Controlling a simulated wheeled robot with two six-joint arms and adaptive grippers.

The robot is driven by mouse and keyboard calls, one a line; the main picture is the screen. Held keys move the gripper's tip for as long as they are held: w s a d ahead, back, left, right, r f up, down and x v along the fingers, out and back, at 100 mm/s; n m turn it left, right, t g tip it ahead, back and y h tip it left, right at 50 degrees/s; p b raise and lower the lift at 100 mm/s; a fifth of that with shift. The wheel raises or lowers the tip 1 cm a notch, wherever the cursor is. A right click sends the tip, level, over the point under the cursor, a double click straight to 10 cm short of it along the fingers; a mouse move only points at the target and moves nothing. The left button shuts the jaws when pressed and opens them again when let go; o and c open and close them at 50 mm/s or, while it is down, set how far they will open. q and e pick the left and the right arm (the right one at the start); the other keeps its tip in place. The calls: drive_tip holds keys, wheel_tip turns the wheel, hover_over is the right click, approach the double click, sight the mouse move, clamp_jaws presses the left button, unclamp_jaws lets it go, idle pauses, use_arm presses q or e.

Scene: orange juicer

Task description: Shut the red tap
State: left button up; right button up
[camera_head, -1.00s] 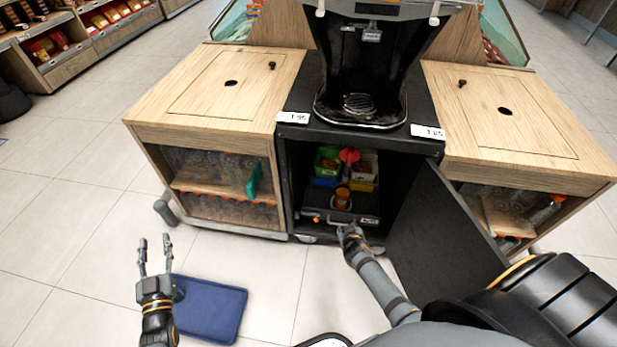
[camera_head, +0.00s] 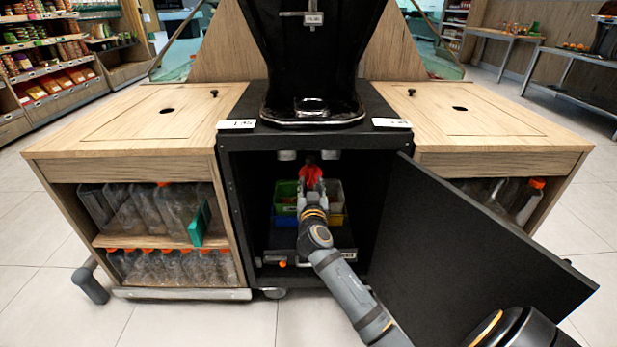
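The red tap (camera_head: 309,171) is inside the open black cabinet (camera_head: 229,185), near the top of its opening. My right gripper (camera_head: 311,184) reaches into the cabinet from the lower right, with its fingers right at the tap, overlapping its lower part. The fingers look apart, one on each side of the red piece. I cannot tell whether they touch it. The gripper hides part of the tap and the middle of the space behind it. My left gripper is out of view.
The black cabinet door (camera_head: 465,235) stands open to the right, close beside my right arm. Green (camera_head: 286,191) and yellow (camera_head: 334,208) bins stand behind the gripper. Shelves of bottles (camera_head: 160,215) flank the left side. The floor in front is clear.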

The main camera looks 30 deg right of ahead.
sight(311, 175)
drive_tip(key=b+x, duration=0.1)
drive_tip(key=x, duration=0.5)
drive_tip(key=shift+w+d, duration=0.15)
clamp_jaws()
